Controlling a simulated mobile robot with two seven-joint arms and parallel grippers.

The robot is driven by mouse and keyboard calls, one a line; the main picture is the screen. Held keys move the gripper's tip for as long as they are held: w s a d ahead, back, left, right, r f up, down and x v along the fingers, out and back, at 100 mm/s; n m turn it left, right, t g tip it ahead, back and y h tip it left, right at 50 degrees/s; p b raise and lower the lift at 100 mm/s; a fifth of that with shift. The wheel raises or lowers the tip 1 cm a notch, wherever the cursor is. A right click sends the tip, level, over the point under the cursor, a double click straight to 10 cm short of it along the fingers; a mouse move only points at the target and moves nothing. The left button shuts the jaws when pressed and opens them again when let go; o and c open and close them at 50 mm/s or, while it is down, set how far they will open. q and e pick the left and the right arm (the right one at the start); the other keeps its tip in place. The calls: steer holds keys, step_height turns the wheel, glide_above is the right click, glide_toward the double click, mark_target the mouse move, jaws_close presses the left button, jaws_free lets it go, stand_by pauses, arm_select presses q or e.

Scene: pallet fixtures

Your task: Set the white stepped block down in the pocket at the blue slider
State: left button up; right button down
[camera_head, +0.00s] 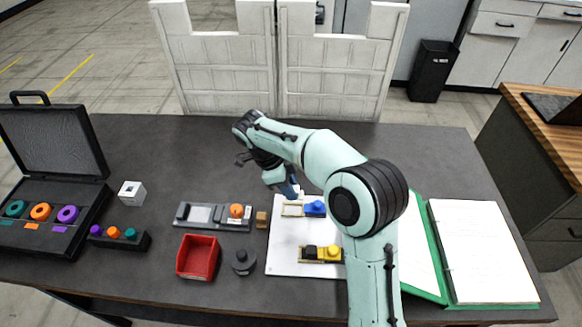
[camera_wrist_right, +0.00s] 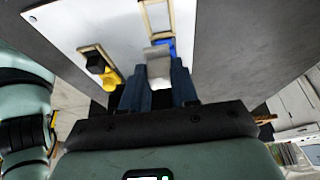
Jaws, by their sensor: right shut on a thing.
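My right gripper (camera_head: 289,188) reaches over the white board (camera_head: 283,258) from behind; in the right wrist view its blue fingers (camera_wrist_right: 159,76) are shut on the white stepped block (camera_wrist_right: 158,58). The block is mostly hidden in the head view. The blue slider (camera_head: 314,208) sits at the right end of a wooden-framed pocket (camera_head: 291,210) on the board. In the right wrist view the blue slider (camera_wrist_right: 169,43) is partly covered by the block, and the pocket frame (camera_wrist_right: 157,14) lies beyond it. I cannot tell the block's height above the board. My left gripper is not in view.
A second frame with a black block (camera_head: 311,252) and a yellow slider (camera_head: 331,253) lies nearer on the board. A grey fixture (camera_head: 211,216), red bin (camera_head: 198,257) and small wooden block (camera_head: 262,219) stand left; a green binder (camera_head: 432,255) lies right.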

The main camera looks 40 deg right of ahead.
mark_target(315, 206)
steer(key=shift+w+d, duration=0.2)
steer(key=shift+w, duration=0.05)
steer(key=shift+s+a+f+b, duration=0.15)
steer(key=shift+f+b, duration=0.25)
steer(key=shift+f, duration=0.45)
steer(key=shift+f+b, duration=1)
steer(key=shift+f, duration=1.05)
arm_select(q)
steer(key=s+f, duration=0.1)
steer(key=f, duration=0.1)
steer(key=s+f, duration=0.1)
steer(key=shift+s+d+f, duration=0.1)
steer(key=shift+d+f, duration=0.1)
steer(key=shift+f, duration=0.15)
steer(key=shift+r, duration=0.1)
arm_select(e)
steer(key=shift+w+a, duration=0.1)
steer(key=shift+w, duration=0.15)
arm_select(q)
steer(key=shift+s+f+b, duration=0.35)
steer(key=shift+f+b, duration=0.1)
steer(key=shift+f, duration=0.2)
arm_select(e)
steer(key=shift+f, duration=1)
steer(key=shift+c, duration=1.9)
jaws_free()
steer(key=shift+r, duration=0.1)
